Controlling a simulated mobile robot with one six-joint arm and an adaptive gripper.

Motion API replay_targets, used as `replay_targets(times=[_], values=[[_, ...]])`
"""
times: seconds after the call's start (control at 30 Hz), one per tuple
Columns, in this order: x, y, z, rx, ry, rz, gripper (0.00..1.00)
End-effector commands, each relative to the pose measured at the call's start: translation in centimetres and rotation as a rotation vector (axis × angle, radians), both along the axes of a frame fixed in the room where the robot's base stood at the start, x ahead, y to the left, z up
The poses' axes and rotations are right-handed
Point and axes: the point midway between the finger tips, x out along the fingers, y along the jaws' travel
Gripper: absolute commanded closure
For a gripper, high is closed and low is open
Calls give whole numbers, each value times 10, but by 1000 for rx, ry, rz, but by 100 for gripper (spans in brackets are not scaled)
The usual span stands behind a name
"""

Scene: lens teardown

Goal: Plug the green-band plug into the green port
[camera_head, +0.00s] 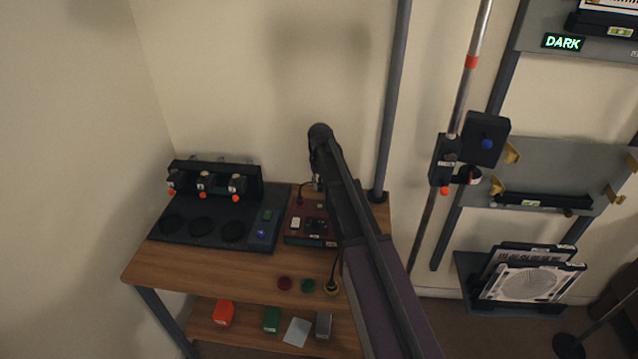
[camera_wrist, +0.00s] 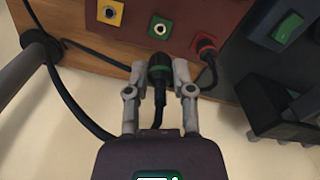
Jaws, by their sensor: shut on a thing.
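A black plug with a green band (camera_wrist: 159,68) is between the fingertips of my gripper (camera_wrist: 160,78) in the wrist view. The gripper is shut on it, and its cable trails back toward the palm. The green port (camera_wrist: 160,28) is a green square with a round socket on the red-brown box. The plug's front end points at it and looks a little short of it, apart. In the head view my arm hides the plug and port, and the gripper end (camera_head: 318,182) is partly seen beside the box (camera_head: 310,240).
A yellow port (camera_wrist: 110,11) is left of the green one, empty. A red plug (camera_wrist: 205,46) with a black cable sits to the right. A black cable (camera_wrist: 60,75) loops at left near a grey post (camera_wrist: 20,75). A dark machine (camera_head: 205,215) stands on the wooden table (camera_head: 190,270).

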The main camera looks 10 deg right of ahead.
Motion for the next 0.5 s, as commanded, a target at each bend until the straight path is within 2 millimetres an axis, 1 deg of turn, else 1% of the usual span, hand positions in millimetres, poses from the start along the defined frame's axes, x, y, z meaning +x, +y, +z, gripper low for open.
replay_targets(times=[0.27,0.5], values=[[0,0,-5,0,0,0,100],[0,1,-18,0,0,1,100]])
